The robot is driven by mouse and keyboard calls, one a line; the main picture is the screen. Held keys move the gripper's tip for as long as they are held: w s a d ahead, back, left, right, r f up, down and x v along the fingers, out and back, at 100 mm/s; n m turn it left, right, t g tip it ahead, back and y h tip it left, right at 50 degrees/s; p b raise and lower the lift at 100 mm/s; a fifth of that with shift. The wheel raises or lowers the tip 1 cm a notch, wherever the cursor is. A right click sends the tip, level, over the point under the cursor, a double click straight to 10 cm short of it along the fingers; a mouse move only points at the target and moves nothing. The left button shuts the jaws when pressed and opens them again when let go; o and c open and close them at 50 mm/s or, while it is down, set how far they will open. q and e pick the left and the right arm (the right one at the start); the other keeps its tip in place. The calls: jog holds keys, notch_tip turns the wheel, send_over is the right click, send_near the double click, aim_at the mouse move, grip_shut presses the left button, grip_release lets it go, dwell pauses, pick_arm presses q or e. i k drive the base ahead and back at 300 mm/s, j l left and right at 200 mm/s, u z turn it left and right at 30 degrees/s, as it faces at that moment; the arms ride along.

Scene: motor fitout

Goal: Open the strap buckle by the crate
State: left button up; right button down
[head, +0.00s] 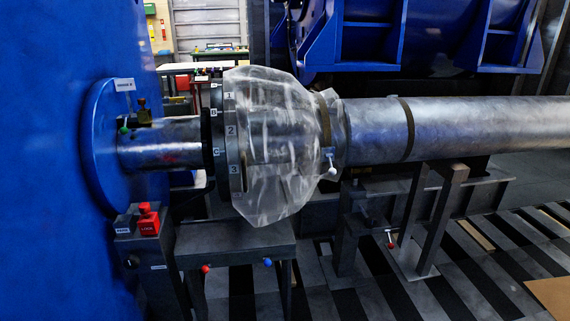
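A brown strap (326,118) goes around the narrow right end of a clear plastic wrap (280,135). A lever with a white ball end (331,170) hangs at the strap's lower edge and may be its buckle; I cannot tell whether it is open or closed. A second dark brown strap (408,130) goes around the thick metal shaft further right, and no buckle shows on it. No crate can be made out for certain. Neither of my grippers is in view.
A black ring numbered 1 to 3 (232,150) sits at the wrap's left end. A red block (148,221) stands on a grey post at left. A dark stand (235,245) is below the wrap. Support legs (440,220) stand under the shaft. A tan board (550,297) lies at lower right.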

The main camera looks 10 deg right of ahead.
aim_at(332, 172)
jog(key=i+j+z, duration=0.1)
jog(key=i, duration=0.3)
jog(key=i+j, duration=0.15)
jog(key=i, duration=0.2)
jog(key=i+j+z, duration=0.15)
jog(key=i, duration=0.25)
